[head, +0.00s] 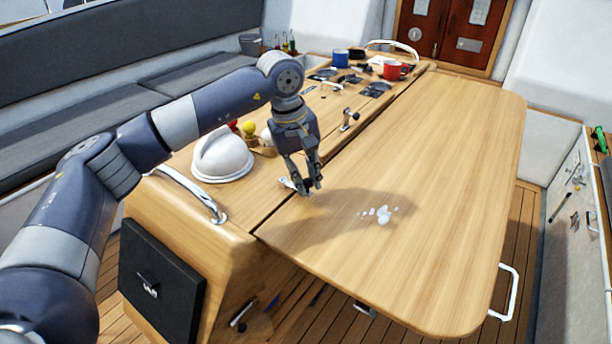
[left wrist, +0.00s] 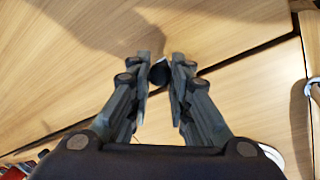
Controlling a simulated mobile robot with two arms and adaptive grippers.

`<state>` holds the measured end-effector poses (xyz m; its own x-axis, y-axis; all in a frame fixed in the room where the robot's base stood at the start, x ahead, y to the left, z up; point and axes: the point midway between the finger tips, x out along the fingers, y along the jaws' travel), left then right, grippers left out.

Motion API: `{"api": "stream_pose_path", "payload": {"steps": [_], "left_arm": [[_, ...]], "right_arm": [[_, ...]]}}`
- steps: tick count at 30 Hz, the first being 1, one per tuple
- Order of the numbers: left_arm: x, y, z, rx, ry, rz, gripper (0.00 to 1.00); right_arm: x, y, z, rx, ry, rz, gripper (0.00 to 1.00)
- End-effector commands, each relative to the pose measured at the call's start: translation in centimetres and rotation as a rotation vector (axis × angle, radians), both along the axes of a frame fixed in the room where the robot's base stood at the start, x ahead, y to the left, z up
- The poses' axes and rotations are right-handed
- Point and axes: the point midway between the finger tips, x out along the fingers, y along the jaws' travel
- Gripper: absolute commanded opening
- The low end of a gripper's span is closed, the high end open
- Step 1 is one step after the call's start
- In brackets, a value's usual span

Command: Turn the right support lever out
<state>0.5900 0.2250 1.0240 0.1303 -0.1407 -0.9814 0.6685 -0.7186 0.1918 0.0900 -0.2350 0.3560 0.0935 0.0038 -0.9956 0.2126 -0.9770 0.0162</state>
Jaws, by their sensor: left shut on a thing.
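My left gripper (head: 308,192) points down at the seam between the table's middle part and its right leaf. It is shut on a small metal support lever (head: 289,183), which is mostly hidden by the fingers. In the left wrist view, a dark round knob (left wrist: 160,72) shows between the fingertips of this gripper (left wrist: 159,66). The wooden leaf (head: 430,190) lies flat and raised. My right gripper is not in view.
A white helmet (head: 222,154) lies on the table left of the gripper. Small balls, a blue mug (head: 341,57) and a red mug (head: 393,70) stand farther back. White spots (head: 382,214) lie on the leaf, which is otherwise clear. A metal rail (head: 195,190) is at the near left.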

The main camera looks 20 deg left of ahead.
Motion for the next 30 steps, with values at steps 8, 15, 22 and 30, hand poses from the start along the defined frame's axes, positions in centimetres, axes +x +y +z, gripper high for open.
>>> {"api": "stream_pose_path", "payload": {"steps": [8,15,22,30], "left_arm": [[0.0,0.0,0.1,-0.001,-0.001,0.001,0.40],[0.0,0.0,0.3,-0.001,-0.001,0.001,0.40],[-0.4,0.5,3.8,0.000,-0.004,0.002,0.40],[-1.2,1.3,9.3,-0.002,-0.004,0.001,0.40]], "right_arm": [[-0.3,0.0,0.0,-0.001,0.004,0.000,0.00],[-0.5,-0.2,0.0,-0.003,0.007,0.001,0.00],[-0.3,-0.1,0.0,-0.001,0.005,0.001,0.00],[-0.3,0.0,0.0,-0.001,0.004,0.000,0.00]]}}
